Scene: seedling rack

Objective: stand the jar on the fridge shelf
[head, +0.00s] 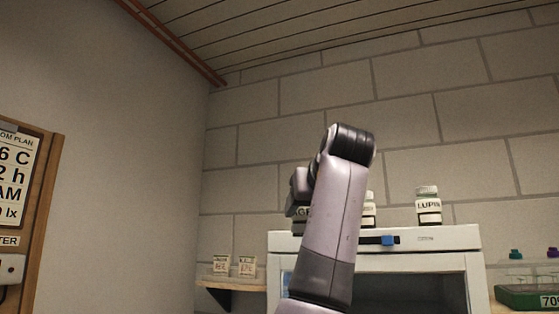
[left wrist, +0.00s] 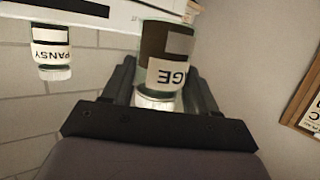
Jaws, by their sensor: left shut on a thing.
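My left gripper (head: 300,187) is mostly hidden by my arm in the head view. In the left wrist view my left gripper (left wrist: 162,88) is shut on the jar (left wrist: 165,45), with a finger on each side near its pale lid. I cannot tell whether the jar's base touches the fridge top. The white fridge (head: 455,243) has a dark front; its shelf is not clearly visible. My right gripper is not in view.
A LUPIN jar (head: 428,208) and another jar (head: 369,212) stand on the fridge top. Seed packets (head: 246,266) sit on a wall shelf at left. A green tray (head: 525,297) is at right.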

